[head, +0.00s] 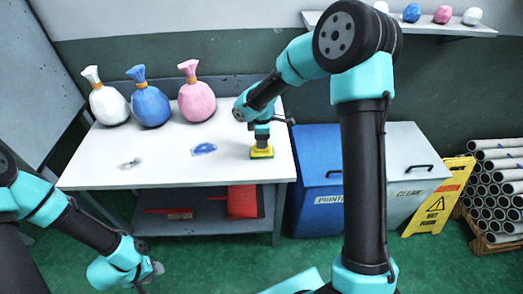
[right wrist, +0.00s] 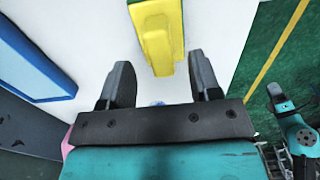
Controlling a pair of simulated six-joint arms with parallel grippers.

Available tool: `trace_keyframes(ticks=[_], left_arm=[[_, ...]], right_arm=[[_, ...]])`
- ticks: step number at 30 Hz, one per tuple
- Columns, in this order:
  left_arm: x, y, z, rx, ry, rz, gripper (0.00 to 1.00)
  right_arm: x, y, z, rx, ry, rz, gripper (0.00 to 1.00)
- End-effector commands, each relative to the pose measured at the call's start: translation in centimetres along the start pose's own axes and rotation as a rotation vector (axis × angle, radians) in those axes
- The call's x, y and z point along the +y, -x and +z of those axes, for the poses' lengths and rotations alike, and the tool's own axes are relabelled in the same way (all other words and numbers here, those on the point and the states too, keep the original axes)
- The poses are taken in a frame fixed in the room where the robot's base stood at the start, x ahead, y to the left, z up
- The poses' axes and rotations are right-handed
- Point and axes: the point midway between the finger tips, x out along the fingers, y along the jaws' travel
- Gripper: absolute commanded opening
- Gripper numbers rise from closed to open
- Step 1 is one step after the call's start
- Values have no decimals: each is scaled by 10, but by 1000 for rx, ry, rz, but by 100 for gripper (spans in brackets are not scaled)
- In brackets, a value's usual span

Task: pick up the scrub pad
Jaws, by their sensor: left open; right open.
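The yellow scrub pad (head: 262,152) lies on the white table near its front right corner. It also shows in the right wrist view (right wrist: 157,35) at the top, ahead of the fingers. My right gripper (head: 262,138) is just above the pad in the head view. In the right wrist view my right gripper (right wrist: 160,72) is open, with nothing held and the pad lined up between its fingers. Contact cannot be told. My left gripper (head: 148,272) is low at the left, in front of the table and far from the pad.
A blue object (head: 204,149) and a small grey item (head: 130,164) lie on the table (head: 100,175). White (head: 108,102), blue (head: 150,104) and pink (head: 196,100) bags stand at the back. Blue (head: 315,180) and grey (head: 405,180) bins and a yellow sign (head: 438,200) stand right.

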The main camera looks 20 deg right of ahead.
Motion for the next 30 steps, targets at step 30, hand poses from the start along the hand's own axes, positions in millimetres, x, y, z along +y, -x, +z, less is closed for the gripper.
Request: trace_keyframes(ticks=[30], left_arm=[[0, 0, 0, 0, 0, 0, 43]], right_arm=[[-1, -30, 1, 0, 0, 0, 33]])
